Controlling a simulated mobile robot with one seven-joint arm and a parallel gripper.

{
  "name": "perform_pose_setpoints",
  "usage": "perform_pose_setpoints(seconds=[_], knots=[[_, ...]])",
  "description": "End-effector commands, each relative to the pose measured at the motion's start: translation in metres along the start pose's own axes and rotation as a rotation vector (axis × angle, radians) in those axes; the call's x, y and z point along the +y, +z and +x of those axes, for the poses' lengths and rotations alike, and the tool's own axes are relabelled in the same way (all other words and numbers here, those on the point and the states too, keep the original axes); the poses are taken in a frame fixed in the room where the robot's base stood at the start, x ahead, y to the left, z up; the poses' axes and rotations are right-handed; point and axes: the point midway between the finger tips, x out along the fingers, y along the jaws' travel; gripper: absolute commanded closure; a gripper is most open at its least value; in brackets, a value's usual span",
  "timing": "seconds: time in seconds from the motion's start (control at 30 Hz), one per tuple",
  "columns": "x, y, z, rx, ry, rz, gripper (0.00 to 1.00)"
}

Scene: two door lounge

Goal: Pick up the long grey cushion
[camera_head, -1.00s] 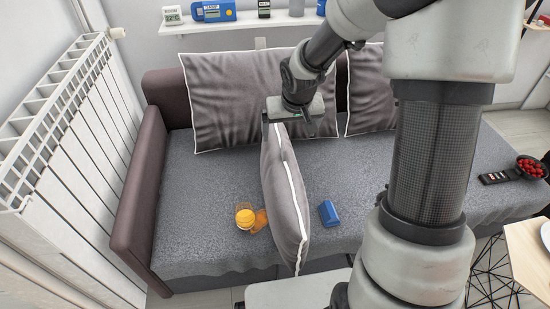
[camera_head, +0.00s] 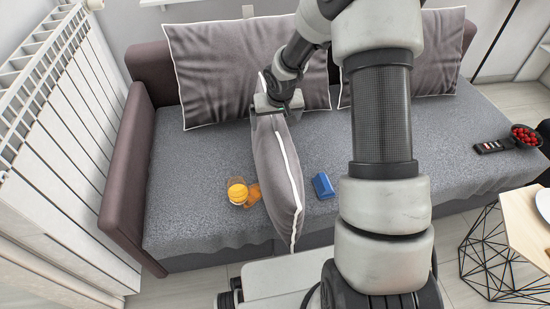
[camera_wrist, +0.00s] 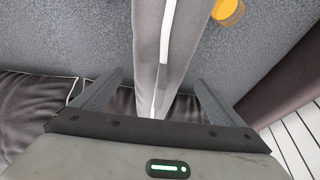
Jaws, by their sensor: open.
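The long grey cushion (camera_head: 275,185) with white piping stands on edge on the sofa seat, its near end at the front edge. My gripper (camera_head: 274,108) is at its far upper end. In the wrist view, the cushion (camera_wrist: 178,45) runs between the two spread fingers of my gripper (camera_wrist: 157,92), with a gap on each side. The gripper is open, and the fingers do not appear to press on the cloth. The fingertips are hard to make out in the head view.
The grey sofa (camera_head: 440,130) has large back cushions (camera_head: 215,70) behind the gripper. An orange drink glass (camera_head: 237,191) is left of the cushion and a blue object (camera_head: 323,186) right of it. A remote (camera_head: 492,147) and a red fruit bowl (camera_head: 525,136) are farther right. A radiator (camera_head: 65,150) stands left.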

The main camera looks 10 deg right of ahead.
Motion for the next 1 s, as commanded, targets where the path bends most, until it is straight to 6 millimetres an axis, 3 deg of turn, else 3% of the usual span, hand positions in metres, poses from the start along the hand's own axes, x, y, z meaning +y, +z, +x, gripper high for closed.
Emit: perform_pose_setpoints(seconds=[0.03,0.2,0.47,0.9,0.97,1.0], knots=[[-0.001,0.002,0.013,-0.002,-0.001,0.001,0.07],[-0.001,0.001,0.030,-0.001,-0.001,0.000,0.07],[-0.001,0.000,0.032,-0.001,-0.001,0.001,0.07],[-0.001,0.000,0.032,-0.001,-0.001,0.001,0.80],[-0.001,0.000,0.032,-0.001,-0.001,0.001,0.89],[-0.001,-0.001,0.031,0.002,-0.002,0.001,0.89]])
